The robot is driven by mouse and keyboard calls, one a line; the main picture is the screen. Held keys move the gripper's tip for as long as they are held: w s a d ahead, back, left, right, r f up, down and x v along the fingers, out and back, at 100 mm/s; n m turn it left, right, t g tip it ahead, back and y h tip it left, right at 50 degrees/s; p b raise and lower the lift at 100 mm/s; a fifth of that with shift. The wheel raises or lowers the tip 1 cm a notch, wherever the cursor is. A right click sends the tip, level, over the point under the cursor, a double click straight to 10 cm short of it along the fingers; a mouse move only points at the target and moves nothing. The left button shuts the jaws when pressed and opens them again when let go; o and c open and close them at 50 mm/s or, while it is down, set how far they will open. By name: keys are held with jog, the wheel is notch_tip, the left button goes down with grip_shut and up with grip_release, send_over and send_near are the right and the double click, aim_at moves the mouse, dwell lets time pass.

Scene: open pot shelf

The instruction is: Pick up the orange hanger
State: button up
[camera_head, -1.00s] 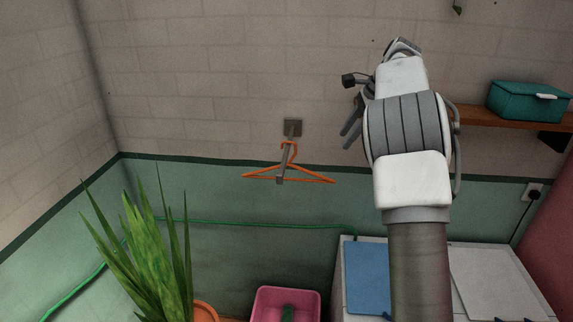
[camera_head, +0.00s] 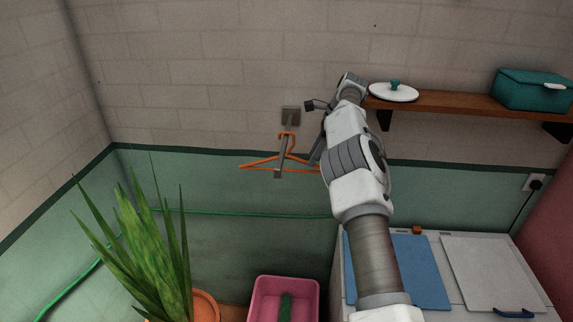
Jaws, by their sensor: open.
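The orange hanger (camera_head: 260,162) hangs by its hook from a grey metal wall hook (camera_head: 290,117) on the back wall. Its right end is hidden behind my gripper and arm. My gripper (camera_head: 314,158) is just right of the hanger in the picture, its fingers pointing down and left. The fingers are partly hidden by my own wrist, and I see nothing held in them. I cannot tell how far the fingers are from the hanger in depth.
A wooden shelf (camera_head: 440,103) at right holds a white lid (camera_head: 393,92) and a teal box (camera_head: 533,90). Below are a white cabinet with a blue board (camera_head: 425,272), a pink bin (camera_head: 262,300) and a spiky plant (camera_head: 150,262). The wall left of the hanger is clear.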

jog(key=x, duration=0.3)
jog(key=shift+a+f, duration=0.1)
jog(key=shift+f, duration=0.15)
grip_shut()
